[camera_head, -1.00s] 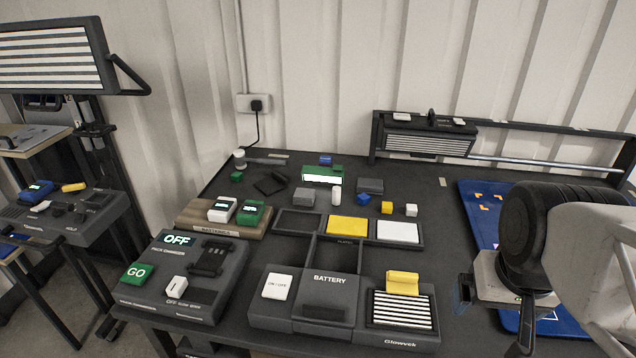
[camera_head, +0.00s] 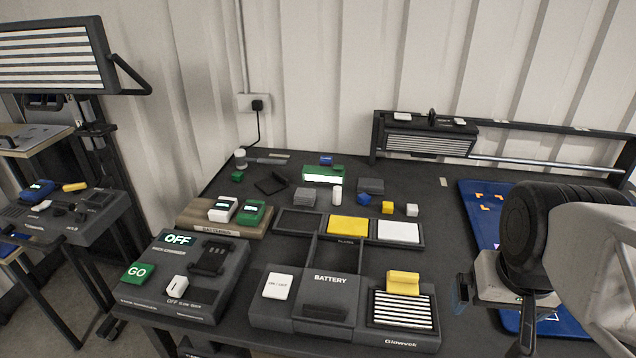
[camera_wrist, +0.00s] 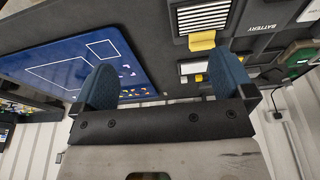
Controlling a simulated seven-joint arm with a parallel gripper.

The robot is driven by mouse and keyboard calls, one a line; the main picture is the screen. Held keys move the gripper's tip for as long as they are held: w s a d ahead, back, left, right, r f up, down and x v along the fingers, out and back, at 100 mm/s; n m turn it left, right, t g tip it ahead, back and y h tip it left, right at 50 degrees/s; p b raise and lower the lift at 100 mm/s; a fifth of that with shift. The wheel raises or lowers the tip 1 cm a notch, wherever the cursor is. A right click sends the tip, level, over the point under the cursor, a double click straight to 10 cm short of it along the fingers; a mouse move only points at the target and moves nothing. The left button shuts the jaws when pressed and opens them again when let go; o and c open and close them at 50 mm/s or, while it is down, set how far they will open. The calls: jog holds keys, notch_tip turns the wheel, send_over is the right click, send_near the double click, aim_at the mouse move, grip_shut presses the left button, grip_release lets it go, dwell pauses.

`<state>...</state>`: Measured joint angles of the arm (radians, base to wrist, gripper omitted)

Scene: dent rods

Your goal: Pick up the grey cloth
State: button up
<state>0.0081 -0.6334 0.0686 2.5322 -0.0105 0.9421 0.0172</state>
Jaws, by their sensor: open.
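A small light-grey block-like piece (camera_head: 305,197) lies on the dark bench in the head view, behind the plate tray. A darker grey flat piece (camera_head: 370,186) lies to its right. Either could be the grey cloth; I cannot tell which from their texture. My gripper (camera_wrist: 164,82) is open and empty in the wrist view, its two blue fingers spread apart. In the head view my gripper (camera_head: 490,305) hangs at the right, over the edge of the blue mat and well away from both grey pieces.
The plate tray (camera_head: 422,243) holds yellow and white pieces. In front are the battery unit (camera_head: 270,312) and the switch box (camera_head: 226,290). A white cylinder (camera_head: 337,195) and blue cube (camera_head: 363,200) stand close to the grey pieces. The blue mat (camera_head: 475,215) lies right.

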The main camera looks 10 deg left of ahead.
jog(key=w+n+t+h, duration=0.1)
jog(key=w+n+h, duration=0.6)
jog(key=w, duration=1)
jog(key=w+a+f+n+t, duration=0.2)
jog(key=w+a+n, duration=0.25)
jog(key=w, duration=0.25)
jog(key=w+a+f+n+t, duration=0.2)
jog(key=w+a+n, duration=0.1)
jog(key=w+n, duration=0.3)
jog(key=w+a+f+n+t+y, duration=0.1)
jog(key=w+a+f+n+t, duration=0.2)
jog(key=w+a, duration=0.35)
jog(key=w+a+f+n+t+y, duration=0.1)
jog(key=w+a+f+n, duration=0.3)
jog(key=w+a+n, duration=0.3)
jog(key=a+f+n+y, duration=0.1)
jog(key=a+f+n, duration=0.2)
jog(key=a, duration=0.3)
jog(key=w+a+f+n+t+y, duration=0.1)
jog(key=a+f+n+y, duration=0.1)
jog(key=a+f, duration=0.2)
jog(key=w+a+f+n+t+y, duration=0.1)
jog(key=a+f+n+y, duration=0.1)
jog(key=a, duration=0.6)
jog(key=shift+w+a+f+n, duration=0.1)
jog(key=shift+a+f+n, duration=0.1)
jog(key=shift+f+n, duration=0.3)
jog(key=shift+w+a+f+n, duration=0.1)
jog(key=shift+a+f+n, duration=0.05)
jog(key=shift+f+n, duration=0.3)
